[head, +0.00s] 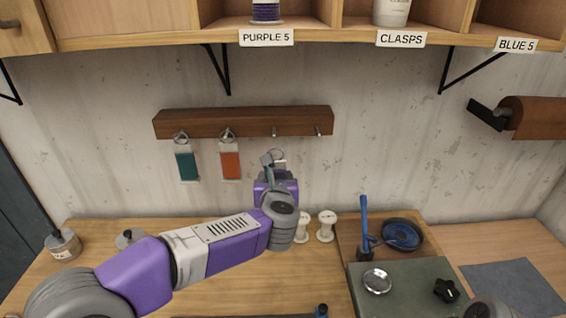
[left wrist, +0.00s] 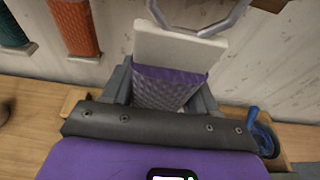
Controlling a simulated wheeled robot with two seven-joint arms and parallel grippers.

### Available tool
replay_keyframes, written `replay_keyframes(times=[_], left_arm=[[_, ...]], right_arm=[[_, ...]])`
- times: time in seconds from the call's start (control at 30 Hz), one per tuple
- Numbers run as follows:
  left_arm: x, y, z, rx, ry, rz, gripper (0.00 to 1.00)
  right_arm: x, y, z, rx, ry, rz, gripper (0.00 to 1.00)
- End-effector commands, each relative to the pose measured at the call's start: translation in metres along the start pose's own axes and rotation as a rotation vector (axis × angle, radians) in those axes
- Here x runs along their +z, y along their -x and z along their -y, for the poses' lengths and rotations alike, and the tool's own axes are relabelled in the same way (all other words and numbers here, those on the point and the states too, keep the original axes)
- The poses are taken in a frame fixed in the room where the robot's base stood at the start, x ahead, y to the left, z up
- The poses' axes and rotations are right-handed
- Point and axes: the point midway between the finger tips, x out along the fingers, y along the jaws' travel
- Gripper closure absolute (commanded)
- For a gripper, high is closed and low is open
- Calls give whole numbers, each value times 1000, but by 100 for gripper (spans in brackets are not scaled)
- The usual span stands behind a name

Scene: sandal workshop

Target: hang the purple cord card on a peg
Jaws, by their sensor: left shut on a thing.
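The purple cord card (left wrist: 168,88) is white at the top, with purple cord wound around it and a metal ring (left wrist: 200,22) at its upper end. My left gripper (head: 273,168) is shut on it, in front of the wall below the peg rail (head: 243,121). In the head view the gripper hides most of the card; its pale top (head: 280,155) shows. The ring is close below the third peg (head: 274,132); I cannot tell whether they touch. The right-hand peg (head: 318,131) is bare. My right gripper is not in view.
A teal cord card (head: 187,163) and an orange cord card (head: 230,163) hang on the two left pegs. A shelf with a PURPLE 5 label (head: 266,37) is above. White spools (head: 325,227), a blue dish (head: 402,235) and a grey-green box (head: 410,290) stand on the bench.

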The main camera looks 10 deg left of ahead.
Motion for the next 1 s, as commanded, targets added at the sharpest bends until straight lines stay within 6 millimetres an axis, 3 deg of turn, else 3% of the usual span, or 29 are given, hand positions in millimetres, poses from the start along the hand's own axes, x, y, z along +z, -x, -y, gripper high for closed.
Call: replay_keyframes(times=[1.0], left_arm=[[12, -51, 0, 1, 0, 1, 73]], right_arm=[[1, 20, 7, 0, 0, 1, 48]])
